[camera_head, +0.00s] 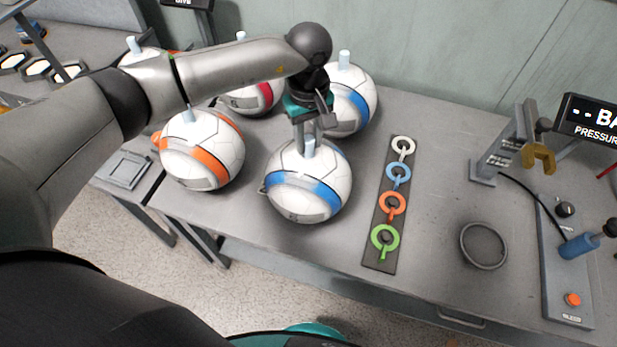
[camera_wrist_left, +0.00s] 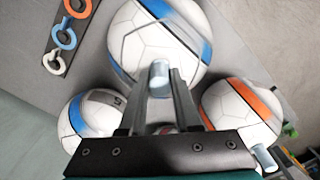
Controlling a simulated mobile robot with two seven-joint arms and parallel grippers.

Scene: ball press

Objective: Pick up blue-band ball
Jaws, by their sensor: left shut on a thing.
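A white ball with a blue band (camera_head: 306,190) sits at the front of the table, with a pale peg on its top. My left gripper (camera_head: 309,146) is above this ball, pointing down, with its fingers shut on the peg. In the left wrist view the peg (camera_wrist_left: 159,77) shows between the fingers, with the blue-band ball (camera_wrist_left: 150,45) beyond it. A second blue-band ball (camera_head: 352,103) stands behind, partly hidden by my gripper. My right gripper is not in view.
An orange-band ball (camera_head: 203,150) is close on the left, and a red-band ball (camera_head: 252,97) is behind. A strip with coloured rings (camera_head: 392,203) lies to the right. Farther right are a dark ring (camera_head: 483,246) and a pressure station (camera_head: 566,262). Bare table lies between them.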

